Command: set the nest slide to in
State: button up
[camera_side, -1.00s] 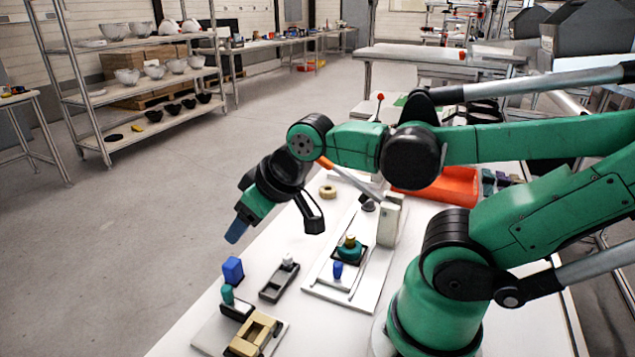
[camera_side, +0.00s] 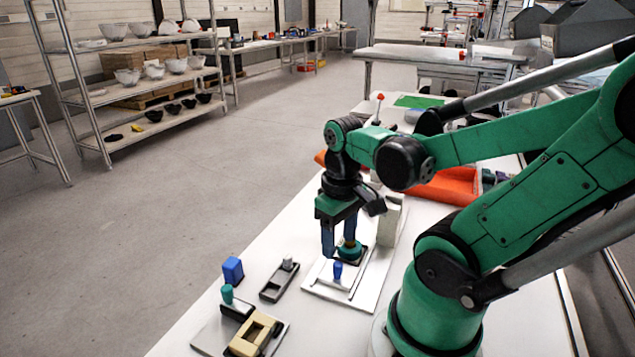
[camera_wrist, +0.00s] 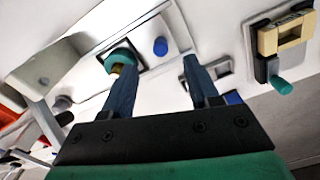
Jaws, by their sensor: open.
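A white base plate (camera_side: 318,286) on the bench carries a slide with dark rails. On it sit a round teal piece (camera_side: 350,251) with a brass top and a short blue knob (camera_side: 337,270) in front of it. I cannot tell for sure which part is the nest slide. My gripper (camera_side: 340,246) points down over this plate, open and empty, its blue fingers beside the teal piece. In the wrist view the fingers (camera_wrist: 158,68) are apart; the teal piece (camera_wrist: 118,56) is by the left fingertip and the blue knob (camera_wrist: 160,46) lies between and beyond the tips.
A dark tray with a grey knob (camera_side: 288,263), a blue block (camera_side: 232,270) and a fixture with a teal handle (camera_side: 227,294) and beige frame (camera_side: 254,333) stand front left. A pale upright block (camera_side: 390,222) and an orange bin (camera_side: 450,187) stand behind. The bench's left edge is near.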

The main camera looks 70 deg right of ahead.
aim_at(338, 264)
jog(key=shift+f, duration=2.6)
grip_shut()
